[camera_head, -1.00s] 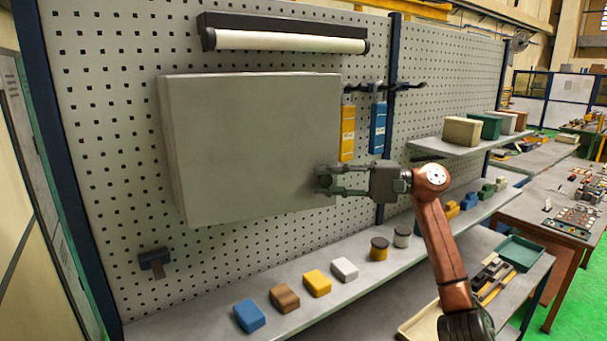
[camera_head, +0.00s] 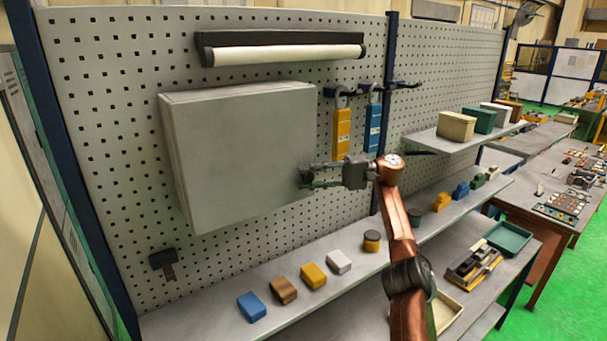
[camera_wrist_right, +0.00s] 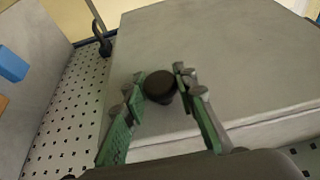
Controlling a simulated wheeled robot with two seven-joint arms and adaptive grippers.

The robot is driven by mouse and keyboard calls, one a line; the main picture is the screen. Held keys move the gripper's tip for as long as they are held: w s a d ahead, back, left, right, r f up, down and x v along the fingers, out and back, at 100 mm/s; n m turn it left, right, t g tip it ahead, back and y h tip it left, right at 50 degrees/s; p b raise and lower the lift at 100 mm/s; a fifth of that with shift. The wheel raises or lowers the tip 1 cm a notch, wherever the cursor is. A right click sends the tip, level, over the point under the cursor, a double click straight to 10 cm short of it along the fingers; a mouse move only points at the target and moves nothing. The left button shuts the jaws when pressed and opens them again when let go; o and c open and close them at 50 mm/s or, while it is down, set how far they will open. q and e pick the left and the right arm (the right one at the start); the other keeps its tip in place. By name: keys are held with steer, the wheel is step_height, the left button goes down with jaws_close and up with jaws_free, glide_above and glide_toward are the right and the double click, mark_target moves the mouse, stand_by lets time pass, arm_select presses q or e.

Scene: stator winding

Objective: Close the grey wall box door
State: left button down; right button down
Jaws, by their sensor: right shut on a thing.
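The grey wall box (camera_head: 181,165) hangs on the pegboard, and its plain grey door (camera_head: 240,145) faces outward. My right gripper (camera_head: 306,176) is at the door's lower right edge. In the right wrist view its green-sided fingers (camera_wrist_right: 160,96) stand on either side of a dark round knob (camera_wrist_right: 160,84) on the grey door (camera_wrist_right: 215,60), and they are shut on it. A thin seam runs along the door edge nearest the gripper. I cannot tell whether the door sits fully flush. My left gripper is in neither view.
A shelf (camera_head: 210,322) below carries several small blocks and a yellow-black tin (camera_head: 372,241). Orange (camera_head: 342,132) and blue (camera_head: 373,128) hanging items are right of the box. A lamp (camera_head: 285,54) is above it. Air in front of the door is clear.

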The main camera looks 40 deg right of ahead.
steer(key=shift+w+r, duration=0.1)
steer(key=c, duration=2)
jaws_free()
steer(key=shift+c, duration=0.2)
steer(key=o, duration=0.3)
steer(key=shift+w, duration=0.25)
steer(key=shift+o, duration=0.8)
steer(key=shift+s, duration=0.1)
